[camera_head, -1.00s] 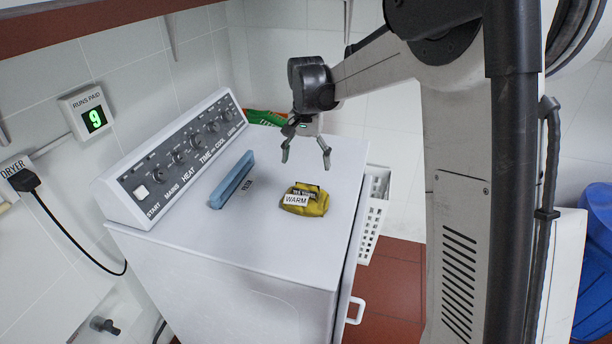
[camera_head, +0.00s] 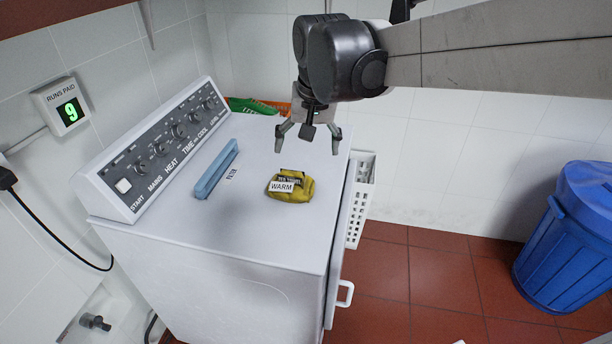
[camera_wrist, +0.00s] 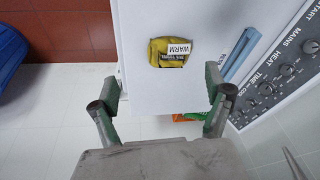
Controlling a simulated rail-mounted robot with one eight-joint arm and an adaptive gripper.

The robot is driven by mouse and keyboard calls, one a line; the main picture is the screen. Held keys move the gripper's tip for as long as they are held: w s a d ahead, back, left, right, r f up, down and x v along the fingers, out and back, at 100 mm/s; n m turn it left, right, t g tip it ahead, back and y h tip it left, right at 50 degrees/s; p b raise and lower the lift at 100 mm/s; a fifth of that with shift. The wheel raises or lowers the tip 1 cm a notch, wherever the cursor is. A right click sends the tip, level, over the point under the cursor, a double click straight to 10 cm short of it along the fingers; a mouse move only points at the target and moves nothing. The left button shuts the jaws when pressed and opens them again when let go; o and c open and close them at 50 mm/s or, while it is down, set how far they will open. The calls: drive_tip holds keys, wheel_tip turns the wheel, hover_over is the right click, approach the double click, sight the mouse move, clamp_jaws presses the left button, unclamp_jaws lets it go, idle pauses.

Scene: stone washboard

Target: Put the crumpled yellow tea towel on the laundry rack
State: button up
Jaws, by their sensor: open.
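The crumpled yellow tea towel (camera_head: 298,193) lies in a small heap on top of the white dryer (camera_head: 270,235). It carries a label reading WARM. My gripper (camera_head: 307,145) is open and empty, above and behind the towel, and apart from it. In the wrist view the towel (camera_wrist: 172,54) lies beyond the spread fingertips (camera_wrist: 164,90), near the dryer top's edge. I cannot make out a laundry rack in either view.
A blue filter bar (camera_head: 216,169) lies on the dryer, left of the towel, beside the control panel (camera_head: 160,150). A white basket (camera_head: 359,205) stands against the dryer's right side. Orange and green items (camera_head: 250,105) sit behind it. A blue bin (camera_head: 565,245) stands right; red floor between is clear.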

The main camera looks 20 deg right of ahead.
drive_tip(key=s+f+n+t, duration=0.1)
drive_tip(key=s+f+t, duration=0.1)
drive_tip(key=s, duration=0.6)
drive_tip(key=s+f+n+t, duration=0.1)
drive_tip(key=s+f+n, duration=0.1)
drive_tip(key=s, duration=0.6)
drive_tip(key=shift+s+a+t, duration=0.15)
drive_tip(key=shift+a+t, duration=0.1)
drive_tip(key=shift+t, duration=0.15)
drive_tip(key=shift+o, duration=0.5)
drive_tip(key=shift+s+f+n, duration=0.1)
drive_tip(key=shift+s+n, duration=0.1)
drive_tip(key=shift+n, duration=0.1)
drive_tip(key=o, duration=0.3)
